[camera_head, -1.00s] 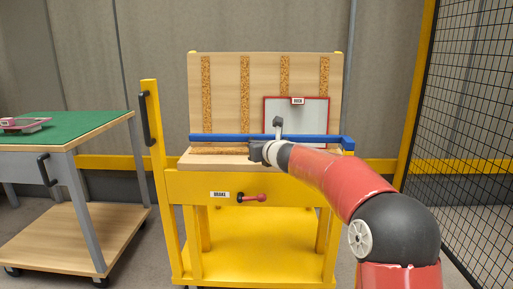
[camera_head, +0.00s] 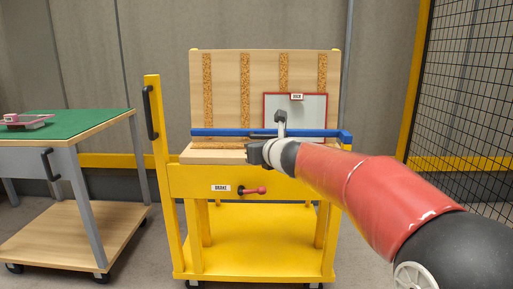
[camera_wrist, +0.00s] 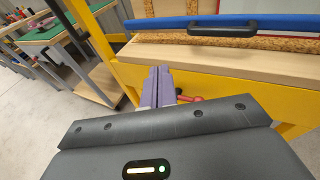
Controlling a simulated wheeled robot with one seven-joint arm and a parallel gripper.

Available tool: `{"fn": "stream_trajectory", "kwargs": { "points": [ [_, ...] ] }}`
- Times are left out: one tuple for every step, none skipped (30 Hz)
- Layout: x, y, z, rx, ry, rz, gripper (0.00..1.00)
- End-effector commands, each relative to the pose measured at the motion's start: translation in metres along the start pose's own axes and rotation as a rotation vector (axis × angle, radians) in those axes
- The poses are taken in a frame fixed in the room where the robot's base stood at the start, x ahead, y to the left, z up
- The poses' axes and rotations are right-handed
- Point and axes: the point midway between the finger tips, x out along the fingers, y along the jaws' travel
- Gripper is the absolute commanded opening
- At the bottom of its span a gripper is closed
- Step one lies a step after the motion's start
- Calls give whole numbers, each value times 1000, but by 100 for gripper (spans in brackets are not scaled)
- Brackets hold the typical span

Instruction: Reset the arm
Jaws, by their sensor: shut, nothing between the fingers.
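My gripper (camera_wrist: 158,84) is shut with nothing between its purple-grey fingers. In the wrist view the fingers point toward the yellow cart's front. In the head view my gripper (camera_head: 254,153) is in front of the cart's wooden shelf edge, and my red arm reaches to it from the lower right. The yellow cart (camera_head: 255,250) carries an upright wooden board (camera_head: 225,85) with cork strips. A white panel with a red frame (camera_head: 313,113) leans at the board's right. A blue bar (camera_head: 225,132) crosses the front of the board, and its black handle shows in the wrist view (camera_wrist: 222,30).
A red-knobbed brake lever (camera_head: 252,191) sits on the cart's front, beside a BRAKE label (camera_head: 221,188). A green-topped table (camera_head: 75,126) with a pink-and-grey tool (camera_head: 25,121) stands at the left. A black mesh fence (camera_head: 465,100) is at the right.

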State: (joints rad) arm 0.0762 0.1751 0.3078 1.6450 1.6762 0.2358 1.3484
Motion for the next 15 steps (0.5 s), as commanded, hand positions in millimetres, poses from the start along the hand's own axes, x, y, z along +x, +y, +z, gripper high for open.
{"fn": "stream_trajectory", "kwargs": {
  "points": [
    [-6,3,1,-38,3,4,0],
    [-12,6,2,-77,6,10,0],
    [-21,11,2,-157,14,23,0],
    [-30,16,2,-236,22,34,0],
    [-40,21,1,-331,33,51,0],
    [-58,29,-2,-480,51,77,0],
    [-72,35,-6,-604,69,101,0],
    [-88,41,-12,-736,89,129,0],
    [-110,48,-23,-916,120,172,0],
    [-128,53,-33,-1050,145,208,0],
    [-145,56,-44,-1180,172,247,0],
    [-169,59,-59,-1349,209,304,0],
    [-187,60,-71,-1471,237,350,0],
    [-206,60,-85,-1591,267,402,0],
    [-231,60,-102,-1742,306,475,0]
  ]
}}
